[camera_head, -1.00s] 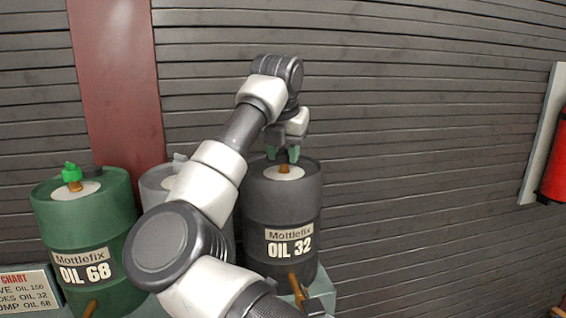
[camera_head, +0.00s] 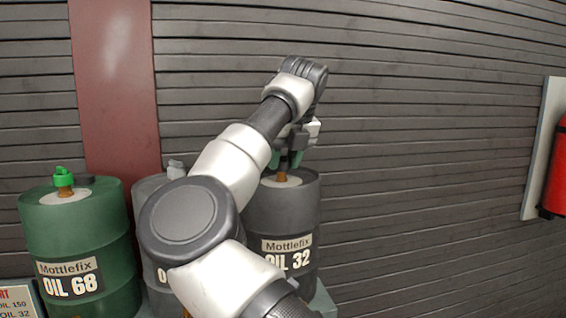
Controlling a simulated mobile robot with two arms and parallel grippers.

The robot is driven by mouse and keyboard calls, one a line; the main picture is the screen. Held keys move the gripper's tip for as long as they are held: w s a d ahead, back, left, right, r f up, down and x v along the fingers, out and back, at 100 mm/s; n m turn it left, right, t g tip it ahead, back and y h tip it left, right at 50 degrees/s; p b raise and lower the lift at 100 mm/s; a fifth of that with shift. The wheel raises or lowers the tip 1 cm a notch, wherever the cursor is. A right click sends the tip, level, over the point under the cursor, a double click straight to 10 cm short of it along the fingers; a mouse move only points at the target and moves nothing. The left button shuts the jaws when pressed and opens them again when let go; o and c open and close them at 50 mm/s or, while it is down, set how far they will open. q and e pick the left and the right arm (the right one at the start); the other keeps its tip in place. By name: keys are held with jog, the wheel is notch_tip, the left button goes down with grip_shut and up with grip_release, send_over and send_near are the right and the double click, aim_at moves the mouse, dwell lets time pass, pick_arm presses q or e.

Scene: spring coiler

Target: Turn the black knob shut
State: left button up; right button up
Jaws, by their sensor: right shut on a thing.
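A dark grey drum (camera_head: 270,218) labelled Mottlefix OIL 32 stands at the centre, partly behind my right arm. On its pale top disc is a brown valve stem (camera_head: 281,176). The black knob sits at the top of that stem and is mostly hidden by the fingers. My right gripper (camera_head: 288,159) points down from above the drum and is shut on the black knob, its greenish fingertips on either side. How far the knob is turned cannot be told. My left gripper is out of view.
A green OIL 68 drum (camera_head: 82,235) with a green knob (camera_head: 63,177) stands at the left. A grey drum (camera_head: 146,195) with a light grey knob (camera_head: 176,168) is partly behind my arm. A red extinguisher (camera_head: 557,175) hangs at far right. A slatted wall (camera_head: 430,130) is behind.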

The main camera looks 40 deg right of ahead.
dwell(0.3)
jog(key=o, duration=0.9)
jog(key=v, duration=1.1)
